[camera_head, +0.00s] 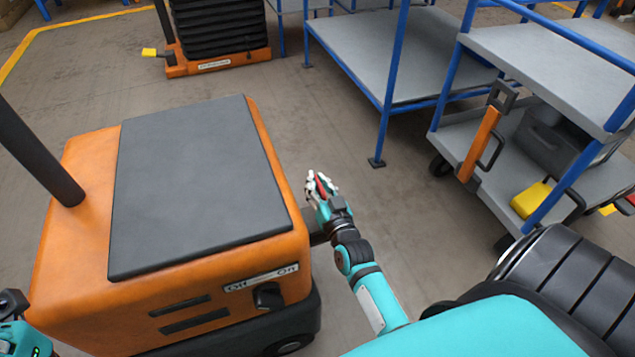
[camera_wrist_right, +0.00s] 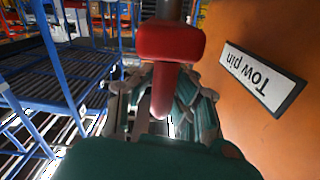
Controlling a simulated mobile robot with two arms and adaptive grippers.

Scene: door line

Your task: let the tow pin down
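The tow pin's red handle (camera_wrist_right: 170,42) fills the upper middle of the right wrist view, beside an orange panel with a "Tow pin" label (camera_wrist_right: 262,78). A red part hangs down from it between the fingers of my right gripper (camera_wrist_right: 163,100). The fingers sit close on both sides, and the gripper looks shut on it. In the head view my right gripper (camera_head: 321,186) is at the right side of the orange tug (camera_head: 210,316), with red showing between its fingers. The pin's lower end is hidden. Only a piece of my left arm shows at the lower left; its fingers are out of sight.
The tug has a dark flat top (camera_head: 195,185), a dark post (camera_head: 38,155) and an Off/On switch (camera_head: 267,295). A blue-framed cart (camera_head: 375,55) stands behind. Another cart (camera_head: 545,65) at right carries a yellow item (camera_head: 531,200). Floor between is clear.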

